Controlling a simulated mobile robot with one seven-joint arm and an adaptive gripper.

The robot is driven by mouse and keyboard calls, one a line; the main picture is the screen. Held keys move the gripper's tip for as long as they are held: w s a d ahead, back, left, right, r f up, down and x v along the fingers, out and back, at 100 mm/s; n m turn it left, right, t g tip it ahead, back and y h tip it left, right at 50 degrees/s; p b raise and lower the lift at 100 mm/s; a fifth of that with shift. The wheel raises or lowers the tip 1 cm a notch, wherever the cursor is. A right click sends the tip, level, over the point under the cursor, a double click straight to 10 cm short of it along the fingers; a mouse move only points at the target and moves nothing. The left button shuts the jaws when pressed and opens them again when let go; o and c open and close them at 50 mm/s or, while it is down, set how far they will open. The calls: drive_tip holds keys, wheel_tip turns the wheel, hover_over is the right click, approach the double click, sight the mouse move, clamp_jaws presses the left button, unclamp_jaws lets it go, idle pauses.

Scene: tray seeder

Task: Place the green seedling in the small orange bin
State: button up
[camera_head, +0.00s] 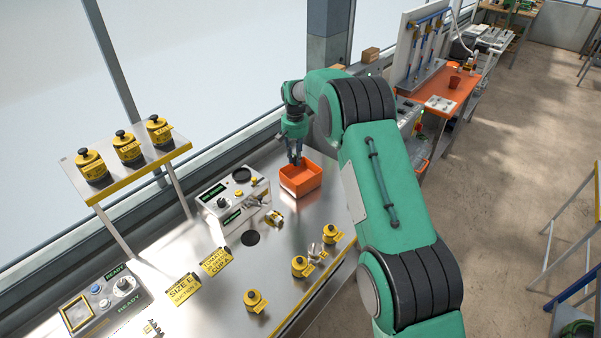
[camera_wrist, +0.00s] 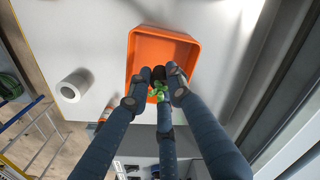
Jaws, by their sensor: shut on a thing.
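The small orange bin (camera_head: 301,177) stands on the metal bench in the head view, and fills the upper middle of the wrist view (camera_wrist: 186,41). My gripper (camera_head: 295,160) is at the bin's back left edge in the head view, pointing down. In the wrist view my gripper (camera_wrist: 161,76) is shut on the green seedling (camera_wrist: 157,91), whose leaves show between the dark fingers. A dark root plug seems to show at the fingertips, over the bin's near part. The seedling cannot be made out in the head view. Its height above the bin floor is unclear.
A control box (camera_head: 234,199) with knobs stands left of the bin. Several yellow-black jars (camera_head: 302,266) stand along the bench's front and on a raised shelf (camera_head: 140,168). The bench around the bin is partly clear.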

drive_tip(key=b, duration=0.1)
hover_over(296, 183)
drive_tip(key=shift+f, duration=3.15)
drive_tip(key=shift+f+b, duration=0.35)
drive_tip(key=shift+f, duration=1.5)
drive_tip(key=shift+f, duration=0.15)
drive_tip(key=o, duration=0.9)
wheel_tip(296, 183, up, 12)
drive_tip(key=shift+r+p, duration=0.15)
drive_tip(key=shift+p, duration=0.9)
